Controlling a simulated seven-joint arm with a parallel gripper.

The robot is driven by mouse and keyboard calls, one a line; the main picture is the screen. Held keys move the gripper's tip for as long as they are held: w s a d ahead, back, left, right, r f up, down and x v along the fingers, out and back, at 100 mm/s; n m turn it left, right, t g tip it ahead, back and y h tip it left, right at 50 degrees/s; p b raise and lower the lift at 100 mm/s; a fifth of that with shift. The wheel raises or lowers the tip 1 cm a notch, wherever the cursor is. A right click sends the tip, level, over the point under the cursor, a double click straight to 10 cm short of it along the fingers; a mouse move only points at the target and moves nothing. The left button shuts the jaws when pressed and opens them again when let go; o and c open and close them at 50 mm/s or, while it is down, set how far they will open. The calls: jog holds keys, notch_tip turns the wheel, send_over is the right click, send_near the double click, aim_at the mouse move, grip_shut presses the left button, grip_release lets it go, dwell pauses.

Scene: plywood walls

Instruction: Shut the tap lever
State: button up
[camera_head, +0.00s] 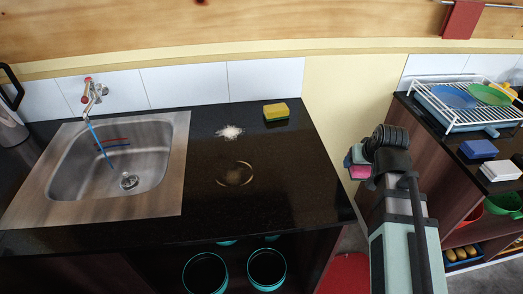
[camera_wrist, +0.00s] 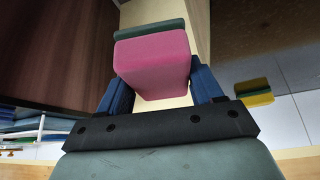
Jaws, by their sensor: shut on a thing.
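The tap (camera_head: 93,92) is on the tiled wall above the sink at the left of the head view. It has a red-tipped lever (camera_head: 87,80), and a thin blue stream (camera_head: 100,142) runs from its spout into the basin. My gripper (camera_head: 357,162) is at the right, past the counter's right edge and far from the tap. It is shut on a pink sponge with a dark green layer (camera_wrist: 152,62), held between blue fingers in the wrist view.
The steel sink (camera_head: 160,192) is set in a black counter (camera_head: 275,160). A yellow-green sponge (camera_head: 277,111), a white powdery patch (camera_head: 229,132) and a brownish ring stain (camera_head: 235,174) are on it. A dish rack (camera_head: 455,121) with plates stands on the right counter. A kettle (camera_head: 10,125) stands far left.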

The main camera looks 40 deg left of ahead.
jog(key=s+a+r+n, duration=0.1)
jog(key=s+a, duration=0.2)
jog(key=a, duration=0.3)
jog(key=s+a+r+n+g+y, duration=0.1)
jog(key=s+a+r, duration=0.1)
jog(key=s+a, duration=0.2)
jog(key=s+a+r+n, duration=0.1)
jog(key=s+a+r, duration=0.1)
jog(key=a, duration=0.6)
jog(key=shift+s+r+n, duration=0.15)
jog(key=shift+s+n, duration=0.15)
jog(key=shift+s, duration=0.4)
notch_tip(320, 180, up, 3)
jog(key=n+g, duration=0.1)
send_over(261, 166)
jog(key=s, duration=0.2)
jog(key=r, duration=0.2)
jog(key=shift+w+d+f+m+t, duration=0.15)
jog(key=shift+f+m, duration=0.3)
jog(key=shift+f, duration=1.4)
jog(key=shift+w+d+f+m+t, duration=0.1)
jog(key=shift+d+f+m+t, duration=0.25)
jog(key=shift+f, duration=1.55)
jog(key=shift+w+d+f+m+t, duration=0.1)
jog(key=shift+f+m, duration=0.4)
jog(key=shift+f, duration=1.35)
jog(key=shift+f, duration=0.1)
jog(key=o, duration=0.9)
jog(key=shift+o, duration=0.2)
